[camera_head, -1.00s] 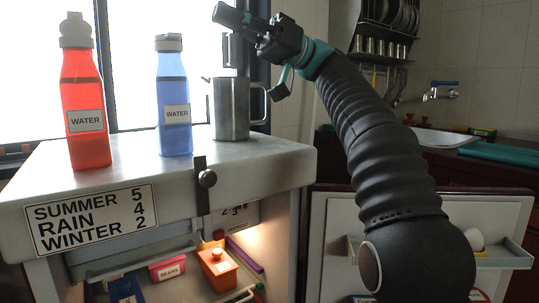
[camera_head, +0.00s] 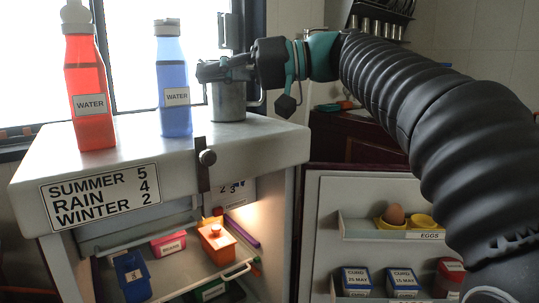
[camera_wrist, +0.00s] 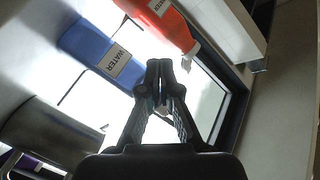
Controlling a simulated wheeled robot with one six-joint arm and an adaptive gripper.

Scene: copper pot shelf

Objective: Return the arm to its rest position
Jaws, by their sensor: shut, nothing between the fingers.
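My gripper (camera_head: 208,71) is in the head view in front of the steel mug (camera_head: 229,103), pointing left towards the blue water bottle (camera_head: 174,85). In the wrist view my gripper (camera_wrist: 159,66) has its fingers together with nothing held. My arm reaches in from the right side of the head view, bent over at the top. The mug's upper part is hidden behind the gripper. I cannot tell whether the fingers touch the mug or the blue bottle.
The fridge top (camera_head: 120,160) also bears a red water bottle (camera_head: 90,85). The open fridge shows an orange container (camera_head: 217,243) inside. Its open door holds an egg (camera_head: 394,215) and curd boxes (camera_head: 356,281). A window is behind.

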